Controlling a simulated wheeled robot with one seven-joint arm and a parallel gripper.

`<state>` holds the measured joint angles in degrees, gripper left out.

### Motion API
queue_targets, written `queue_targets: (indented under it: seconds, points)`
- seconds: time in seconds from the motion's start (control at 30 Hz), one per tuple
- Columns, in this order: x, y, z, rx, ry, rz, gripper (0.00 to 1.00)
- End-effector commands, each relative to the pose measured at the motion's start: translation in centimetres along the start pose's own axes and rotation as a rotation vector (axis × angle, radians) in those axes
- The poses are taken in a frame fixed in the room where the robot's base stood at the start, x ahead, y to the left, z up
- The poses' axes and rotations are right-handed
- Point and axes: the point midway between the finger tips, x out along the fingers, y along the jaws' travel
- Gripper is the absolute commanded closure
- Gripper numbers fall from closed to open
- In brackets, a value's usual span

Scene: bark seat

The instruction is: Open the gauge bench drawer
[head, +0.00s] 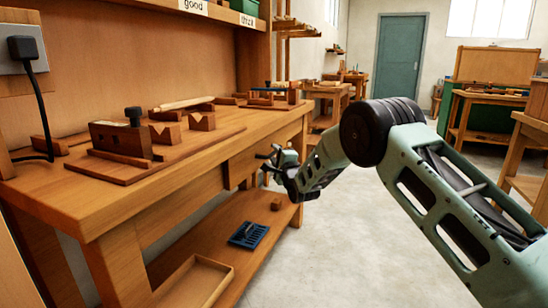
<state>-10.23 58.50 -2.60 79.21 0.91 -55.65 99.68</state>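The wooden gauge bench (92,207) runs along the left wall, with blocks and jigs on its top. A drawer front (240,166) sits under the top on its long side, toward the far end. It looks about flush with the bench, as far as I can see. My gripper (266,160) is in front of this drawer front, at about its height. Its fingers are small here, and I cannot tell whether they are open or touch anything. The drawer's handle cannot be made out; my gripper covers part of that area.
The bench's low shelf (215,240) holds a blue rack (248,235), a shallow wooden tray (196,284) and a small block (276,204). Clear concrete floor (335,250) lies right of the bench. Other benches stand at the right and back, near a green door (400,57).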

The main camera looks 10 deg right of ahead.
Motion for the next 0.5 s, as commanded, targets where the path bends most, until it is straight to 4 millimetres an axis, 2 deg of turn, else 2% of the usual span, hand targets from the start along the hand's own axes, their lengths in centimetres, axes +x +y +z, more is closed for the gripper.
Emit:
queue_targets:
  seconds: [0.2, 0.5]
  points:
    - [1.7, 0.1, 0.0, -0.001, 0.0, 0.0, 0.66]
    - [2.0, 0.0, 0.0, -0.001, 0.0, 0.001, 0.66]
